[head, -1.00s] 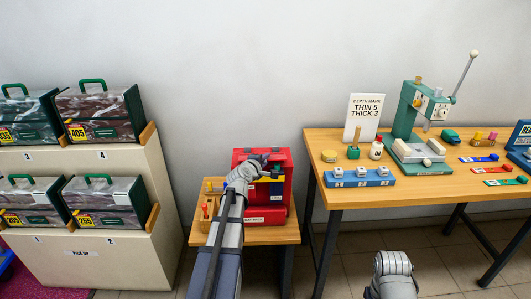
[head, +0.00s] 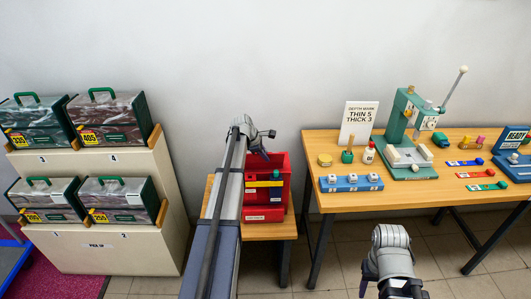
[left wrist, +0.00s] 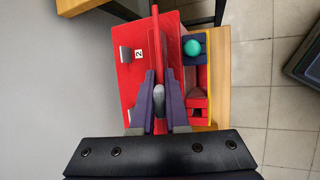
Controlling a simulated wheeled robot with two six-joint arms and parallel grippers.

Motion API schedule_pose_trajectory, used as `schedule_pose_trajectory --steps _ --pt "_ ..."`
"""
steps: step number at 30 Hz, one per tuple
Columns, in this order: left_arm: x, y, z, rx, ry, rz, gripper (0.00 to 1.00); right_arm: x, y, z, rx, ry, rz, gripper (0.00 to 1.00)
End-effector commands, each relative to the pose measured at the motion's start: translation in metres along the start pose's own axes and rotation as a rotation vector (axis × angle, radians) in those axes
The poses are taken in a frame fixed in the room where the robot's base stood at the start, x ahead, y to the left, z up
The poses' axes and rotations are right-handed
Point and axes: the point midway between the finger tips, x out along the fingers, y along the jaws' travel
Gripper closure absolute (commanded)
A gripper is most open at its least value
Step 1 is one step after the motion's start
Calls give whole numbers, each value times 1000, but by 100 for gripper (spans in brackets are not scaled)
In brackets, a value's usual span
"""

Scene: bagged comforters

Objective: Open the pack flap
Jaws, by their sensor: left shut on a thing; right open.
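The red box-like pack (head: 279,166) stands on a small wooden stand. In the left wrist view the pack (left wrist: 128,75) bears a "2" label and a grey clip. A thin red panel, apparently the flap (left wrist: 157,40), stands edge-on there. My left gripper (head: 264,153) is above the pack in the head view. In the left wrist view its dark fingers (left wrist: 160,95) are shut on a narrow grey piece, apparently a handle, in line with the panel. My arm hides the pack's left side in the head view. My right gripper (head: 385,275) is empty, low in front of the bench.
A rack (head: 110,180) with several green-handled bagged packs (head: 112,118) stands at the left. A wooden bench (head: 415,190) with a green press (head: 402,125) and a blue block (head: 350,183) stands at the right. Open floor lies in front of the bench.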

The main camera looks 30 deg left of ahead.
Motion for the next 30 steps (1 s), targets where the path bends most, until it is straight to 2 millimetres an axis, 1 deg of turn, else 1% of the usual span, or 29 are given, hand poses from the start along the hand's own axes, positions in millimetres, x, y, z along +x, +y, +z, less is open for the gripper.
schedule_pose_trajectory --steps 1,6,12,19,30 --pt "0 9 1 -13 -1 -30 100 -6 0 0 0 0 0 50" --pt "2 13 0 -53 -1 -128 100 -11 1 1 0 0 0 50" --pt "3 15 0 -85 -2 -204 100 -13 1 1 0 0 0 50" --pt "3 15 0 -100 -2 -244 100 -14 1 1 0 0 0 50" --pt "3 14 0 -103 -1 -252 100 -14 1 1 0 0 0 50"
